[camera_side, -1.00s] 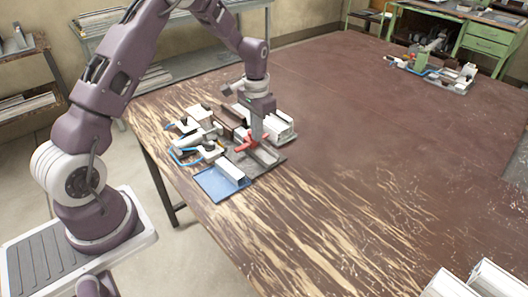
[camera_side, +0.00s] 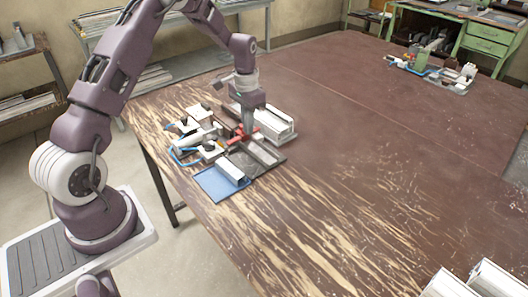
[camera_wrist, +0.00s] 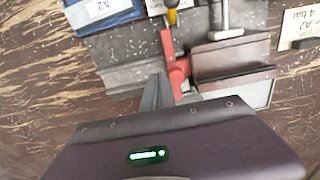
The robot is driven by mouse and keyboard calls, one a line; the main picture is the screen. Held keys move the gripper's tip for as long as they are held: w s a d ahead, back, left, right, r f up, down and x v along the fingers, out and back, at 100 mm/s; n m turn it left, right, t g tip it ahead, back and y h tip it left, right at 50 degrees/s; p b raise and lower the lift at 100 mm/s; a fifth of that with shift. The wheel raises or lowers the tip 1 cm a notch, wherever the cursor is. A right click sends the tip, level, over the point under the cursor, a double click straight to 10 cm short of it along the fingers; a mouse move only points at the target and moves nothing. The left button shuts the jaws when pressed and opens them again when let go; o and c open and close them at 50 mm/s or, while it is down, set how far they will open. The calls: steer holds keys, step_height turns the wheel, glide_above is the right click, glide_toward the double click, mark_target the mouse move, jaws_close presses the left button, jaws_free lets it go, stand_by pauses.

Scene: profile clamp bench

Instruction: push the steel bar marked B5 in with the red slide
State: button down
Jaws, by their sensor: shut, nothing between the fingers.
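The red slide (camera_side: 243,134) sits on the clamp fixture; in the wrist view its red arm (camera_wrist: 176,68) runs beside a grey rail. My gripper (camera_side: 247,132) is shut and empty, pointing down at the red slide. In the wrist view its dark grey fingertips (camera_wrist: 157,92) are close beside the slide; whether they touch it is unclear. A grey metal channel (camera_wrist: 135,76) lies left of the slide. I cannot read a B5 mark on any part, so the steel bar is not identified.
A blue tray (camera_side: 208,187) holding a pale bar stands at the fixture's front; its label reads A2. White clamps with blue hoses (camera_side: 190,140) stand left. Pale profiles (camera_side: 276,122) lie right. The table's right side is mostly clear.

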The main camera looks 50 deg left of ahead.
steer(key=shift+a, duration=0.55)
stand_by(0.9)
step_height(320, 180, up, 7)
steer(key=d, duration=0.1)
steer(key=shift+d, duration=0.15)
stand_by(0.5)
steer(key=s+d+r+t, duration=0.1)
steer(key=s+d+r, duration=0.5)
steer(key=r, duration=0.2)
steer(key=s+d+r+t, duration=0.2)
steer(key=s+d+r, duration=0.35)
steer(key=r, duration=0.25)
steer(key=s+d+t, duration=0.1)
steer(key=s+d, duration=0.2)
steer(key=s, duration=0.6)
steer(key=s+d+t, duration=0.1)
steer(key=s+d, duration=0.2)
steer(key=s, duration=0.5)
steer(key=shift+s+d+t, duration=0.3)
steer(key=shift+s+d, duration=0.05)
